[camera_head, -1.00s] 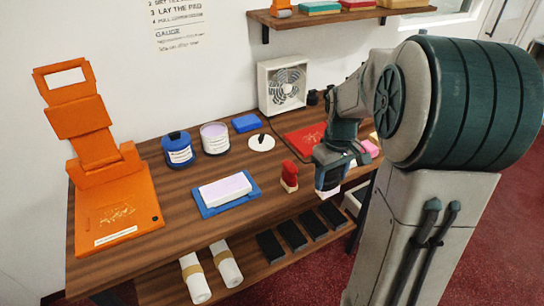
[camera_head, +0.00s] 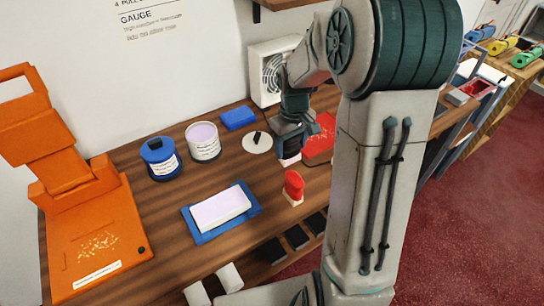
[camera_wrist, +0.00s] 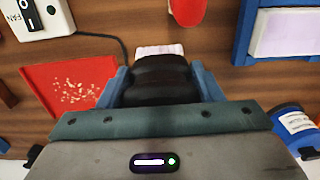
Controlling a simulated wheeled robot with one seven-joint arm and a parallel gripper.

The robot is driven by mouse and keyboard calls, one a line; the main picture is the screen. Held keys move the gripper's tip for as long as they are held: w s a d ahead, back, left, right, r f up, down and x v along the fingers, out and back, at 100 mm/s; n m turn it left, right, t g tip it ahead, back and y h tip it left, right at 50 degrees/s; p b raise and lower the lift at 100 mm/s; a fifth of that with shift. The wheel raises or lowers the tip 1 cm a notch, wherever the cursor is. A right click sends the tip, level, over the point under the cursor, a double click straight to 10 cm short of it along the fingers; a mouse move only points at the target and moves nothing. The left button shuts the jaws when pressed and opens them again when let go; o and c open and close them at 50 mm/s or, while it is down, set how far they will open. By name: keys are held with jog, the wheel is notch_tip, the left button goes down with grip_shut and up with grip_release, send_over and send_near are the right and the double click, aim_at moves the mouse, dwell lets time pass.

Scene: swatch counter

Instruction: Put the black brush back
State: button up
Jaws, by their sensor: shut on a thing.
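My gripper (camera_head: 288,148) is over the counter, behind the red brush and beside the red mat. It is shut on the black brush (camera_wrist: 155,75). In the wrist view, the dark ribbed handle sits between the blue fingers (camera_wrist: 162,88), with pale bristles pointing away from my palm. In the head view, the pinkish-white bristles show below the gripper, and the handle is mostly hidden. I cannot tell whether the bristles touch the counter. A red brush (camera_head: 293,184) stands upright on its pale bristles near the front edge; part of it shows in the wrist view (camera_wrist: 187,9).
The red mat (camera_head: 322,135) lies right of my gripper. A white lid with black knob (camera_head: 257,143) and white pot (camera_head: 203,142) are to its left. A blue jar (camera_head: 161,157), blue tray (camera_head: 203,237) with white block, orange stand (camera_head: 100,240) and fan (camera_head: 262,85) are also around.

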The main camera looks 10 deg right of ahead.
jog(key=shift+w+a+f+p, duration=0.2)
jog(key=shift+w+a+f, duration=0.2)
jog(key=shift+a+f, duration=0.55)
jog(key=shift+w+a+f+p, duration=0.25)
jog(key=shift+w+a+f, duration=0.25)
jog(key=shift+f, duration=0.9)
jog(key=shift+w+a+f+p, duration=0.2)
jog(key=shift+w+a+f, duration=0.1)
jog(key=shift+a+f, duration=0.7)
jog(key=shift+d+f, duration=0.2)
jog(key=shift+f, duration=0.05)
jog(key=shift+f, duration=0.15)
jog(key=o, duration=0.9)
jog(key=shift+o, duration=0.2)
jog(key=shift+r, duration=0.2)
